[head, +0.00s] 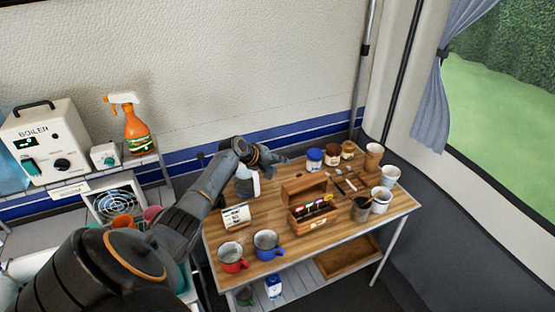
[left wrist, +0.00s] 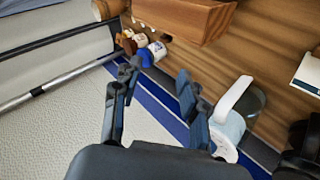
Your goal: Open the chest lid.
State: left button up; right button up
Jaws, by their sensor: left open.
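A small brown wooden chest (head: 303,187) stands mid-table, with an open-topped wooden box (head: 314,213) holding colourful packets directly in front of it. I cannot tell whether the two are one piece or whether the lid is raised. A wooden box side (left wrist: 187,17), probably the chest, also shows at the top of the left wrist view. My left gripper (head: 272,157) is open and empty near the table's back edge, behind and left of the chest and apart from it. Its spread fingers show in the left wrist view (left wrist: 157,88). My right gripper is not in view.
A white jug (head: 247,185) stands close to my left gripper. Jars (head: 331,155) line the back edge, and cups (head: 381,200) stand at the right. Red (head: 232,257) and blue (head: 267,245) mugs and a small sign (head: 236,216) are at the front left.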

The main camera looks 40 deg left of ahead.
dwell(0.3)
pick_arm(q)
jog(key=v, duration=1.2)
dwell(0.4)
